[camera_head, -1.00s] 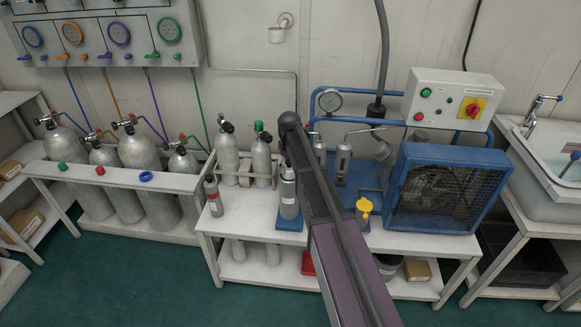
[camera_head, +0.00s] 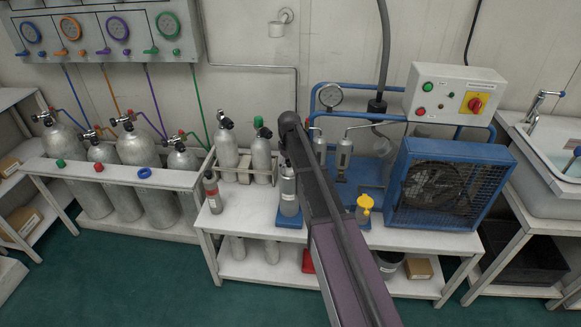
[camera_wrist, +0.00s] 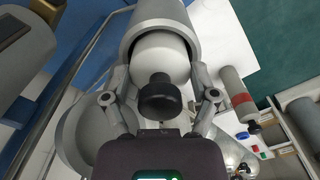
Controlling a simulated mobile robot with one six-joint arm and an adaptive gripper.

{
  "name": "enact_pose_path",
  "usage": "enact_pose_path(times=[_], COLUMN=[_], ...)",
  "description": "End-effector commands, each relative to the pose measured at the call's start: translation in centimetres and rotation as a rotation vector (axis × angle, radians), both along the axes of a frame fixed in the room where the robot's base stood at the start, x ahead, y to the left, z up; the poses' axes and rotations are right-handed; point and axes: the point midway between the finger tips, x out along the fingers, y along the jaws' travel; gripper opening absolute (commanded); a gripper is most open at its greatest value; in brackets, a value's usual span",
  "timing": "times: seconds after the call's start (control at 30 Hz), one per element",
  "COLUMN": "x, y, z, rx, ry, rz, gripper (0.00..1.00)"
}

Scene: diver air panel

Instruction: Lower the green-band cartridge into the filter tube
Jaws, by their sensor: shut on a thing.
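In the wrist view my gripper (camera_wrist: 160,98) is shut on a white cartridge (camera_wrist: 160,58) with a black knob at its near end. The grey filter tube (camera_wrist: 178,12) surrounds the cartridge's far part, so the cartridge looks at least partly inside its mouth. How deep it sits, and whether it touches the wall, I cannot tell. No green band shows on the cartridge. In the head view the grey tube (camera_head: 289,197) stands upright on a blue base on the white bench, and my dark arm hides the gripper.
A red-band cartridge (camera_head: 213,194) stands left of the tube; it also shows in the wrist view (camera_wrist: 237,92). Two grey bottles (camera_head: 228,150) stand behind. A yellow-topped container (camera_head: 364,208) and a blue caged fan unit (camera_head: 440,188) stand to the right.

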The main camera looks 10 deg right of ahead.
Motion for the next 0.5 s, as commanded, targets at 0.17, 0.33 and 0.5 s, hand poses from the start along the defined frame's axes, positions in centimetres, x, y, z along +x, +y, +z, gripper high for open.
enact_pose_path(times=[0.17,0.33,0.5], x=[0.0,0.0,0.0], y=[0.0,0.0,0.0], z=[-0.4,-1.0,-1.3], rx=[0.000,0.000,0.000], ry=[0.000,0.000,0.000], rz=[0.000,0.000,0.000], gripper=[0.14,0.14,0.14])
